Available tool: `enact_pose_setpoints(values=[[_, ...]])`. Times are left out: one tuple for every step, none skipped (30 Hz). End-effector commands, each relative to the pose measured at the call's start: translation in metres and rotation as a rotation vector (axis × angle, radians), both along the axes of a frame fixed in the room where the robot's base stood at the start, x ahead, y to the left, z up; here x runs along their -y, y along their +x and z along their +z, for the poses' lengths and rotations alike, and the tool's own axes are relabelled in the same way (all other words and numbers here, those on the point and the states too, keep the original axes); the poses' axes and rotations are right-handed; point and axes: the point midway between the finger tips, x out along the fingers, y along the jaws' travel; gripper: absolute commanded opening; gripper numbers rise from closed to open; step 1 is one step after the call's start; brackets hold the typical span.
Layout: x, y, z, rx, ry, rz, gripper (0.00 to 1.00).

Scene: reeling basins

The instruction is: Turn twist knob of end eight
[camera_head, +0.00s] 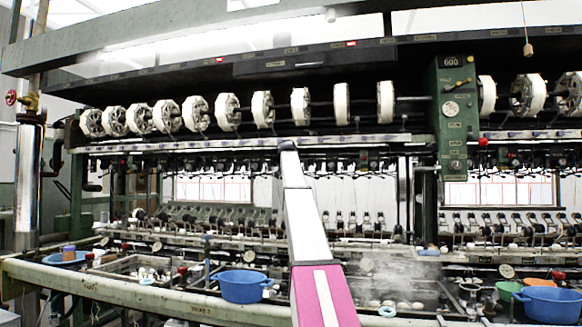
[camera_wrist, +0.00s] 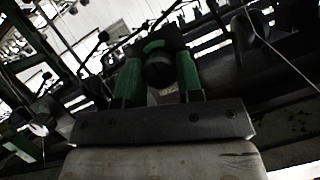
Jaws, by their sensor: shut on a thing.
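My gripper (camera_wrist: 160,64) shows in the wrist view with its two green fingers on either side of a dark round knob (camera_wrist: 158,76). It is shut on this knob. In the head view my arm reaches up from the bottom centre, and my gripper (camera_head: 287,146) is a small dark shape at the long rail below the row of white reels. The knob is hidden or too small to make out in the head view. I cannot read any end number beside it.
White reels (camera_head: 300,106) hang in a row above the rail (camera_head: 220,143). A green control box (camera_head: 454,115) stands to the right. Below are steaming basins, a blue tub (camera_head: 241,286) at the front left and another blue tub (camera_head: 549,304) at the right.

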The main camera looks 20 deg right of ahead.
Motion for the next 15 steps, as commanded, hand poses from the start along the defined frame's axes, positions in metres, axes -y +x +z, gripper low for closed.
enact_pose_setpoints(values=[[-0.0002, -0.0009, -0.0022, -0.002, 0.004, -0.001, 0.10], [-0.0002, -0.0009, -0.0022, -0.002, 0.005, -0.001, 0.10], [-0.0002, -0.0009, -0.0023, -0.001, 0.005, 0.000, 0.10], [-0.0002, -0.0009, -0.0023, -0.001, 0.005, 0.000, 0.10], [-0.0002, -0.0009, -0.0023, -0.001, 0.005, 0.000, 0.10], [-0.0002, -0.0009, -0.0023, -0.001, 0.005, 0.000, 0.10], [-0.0002, -0.0009, -0.0023, -0.002, 0.005, -0.001, 0.10], [-0.0002, -0.0009, -0.0023, -0.002, 0.005, -0.001, 0.10], [-0.0002, -0.0009, -0.0023, -0.002, 0.005, -0.001, 0.10], [-0.0002, -0.0009, -0.0023, -0.002, 0.004, -0.001, 0.10], [-0.0001, -0.0010, -0.0024, -0.002, 0.004, -0.001, 0.10], [-0.0002, -0.0009, -0.0023, -0.002, 0.004, -0.001, 0.44], [-0.0001, -0.0009, -0.0022, -0.002, 0.004, -0.001, 0.53], [-0.0002, -0.0008, -0.0020, -0.001, 0.004, 0.000, 0.59], [-0.0001, -0.0008, -0.0019, -0.001, 0.004, 0.000, 0.59]])
